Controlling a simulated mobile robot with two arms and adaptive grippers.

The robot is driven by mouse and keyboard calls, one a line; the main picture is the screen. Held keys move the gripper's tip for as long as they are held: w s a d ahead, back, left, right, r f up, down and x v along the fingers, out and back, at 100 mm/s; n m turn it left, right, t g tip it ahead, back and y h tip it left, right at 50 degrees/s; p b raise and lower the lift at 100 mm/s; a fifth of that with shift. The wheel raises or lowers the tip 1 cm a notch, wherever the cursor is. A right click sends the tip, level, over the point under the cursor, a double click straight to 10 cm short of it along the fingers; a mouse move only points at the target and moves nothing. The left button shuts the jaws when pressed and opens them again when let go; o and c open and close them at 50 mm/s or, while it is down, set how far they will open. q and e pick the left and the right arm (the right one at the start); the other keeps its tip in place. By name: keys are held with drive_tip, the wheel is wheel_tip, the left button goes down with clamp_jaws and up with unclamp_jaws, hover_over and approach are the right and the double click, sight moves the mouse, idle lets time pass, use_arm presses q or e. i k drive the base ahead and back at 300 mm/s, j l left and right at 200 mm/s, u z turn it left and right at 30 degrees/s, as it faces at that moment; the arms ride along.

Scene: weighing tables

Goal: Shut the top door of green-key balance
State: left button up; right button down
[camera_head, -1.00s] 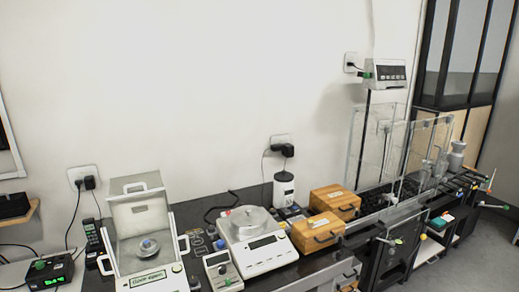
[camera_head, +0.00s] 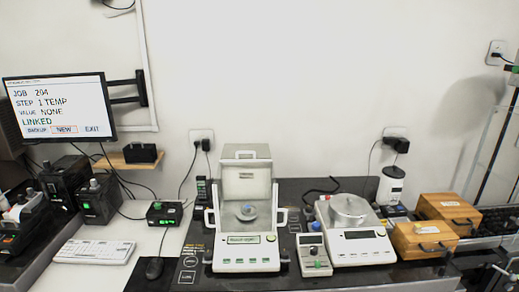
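A white balance (camera_head: 246,257) with small green keys along its front and a green-lit display stands on the dark table, near the middle of the view. Its top door (camera_head: 246,180), a pale panel with a handle on its upper edge, stands raised at the back, so the chamber is open above. Handles stick out at the left and right sides of the chamber. A small round object (camera_head: 246,211) sits on the pan inside. Neither of my grippers is in view.

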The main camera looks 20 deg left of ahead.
sight(232, 151)
drive_tip(key=i+j, duration=0.2)
drive_tip(key=i+j+z, duration=0.15)
drive_tip(key=j, duration=0.25)
drive_tip(key=i+j, duration=0.2)
drive_tip(key=j, duration=0.15)
